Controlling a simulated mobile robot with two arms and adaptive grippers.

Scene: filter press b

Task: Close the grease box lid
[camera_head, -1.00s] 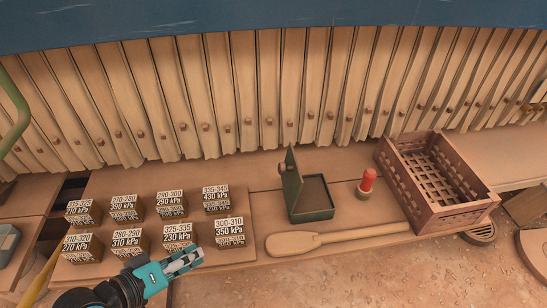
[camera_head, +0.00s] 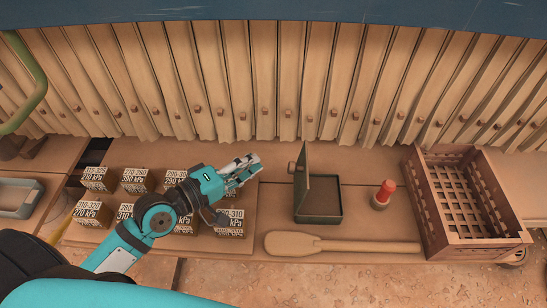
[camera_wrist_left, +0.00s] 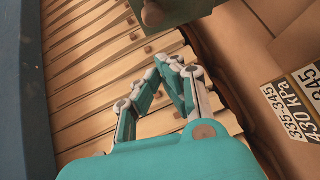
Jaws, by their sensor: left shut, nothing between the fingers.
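The grease box (camera_head: 326,203) is a small dark green box on the bench, open at the top. Its lid (camera_head: 303,175) stands upright along the box's left side. In the left wrist view a green plate at the top edge (camera_wrist_left: 180,8) looks like part of the lid, cut off by the frame. My left gripper (camera_head: 254,162) is shut and empty, to the left of the lid and apart from it. Its closed fingers also show in the left wrist view (camera_wrist_left: 166,62). My right gripper is not in view.
Several labelled weight blocks (camera_head: 95,180) stand at the left, partly behind my left arm. A wooden paddle (camera_head: 345,244) lies in front of the box. A red-topped item (camera_head: 384,195) and a brown crate (camera_head: 472,239) are to the right. Pleated filter plates (camera_head: 265,90) line the back.

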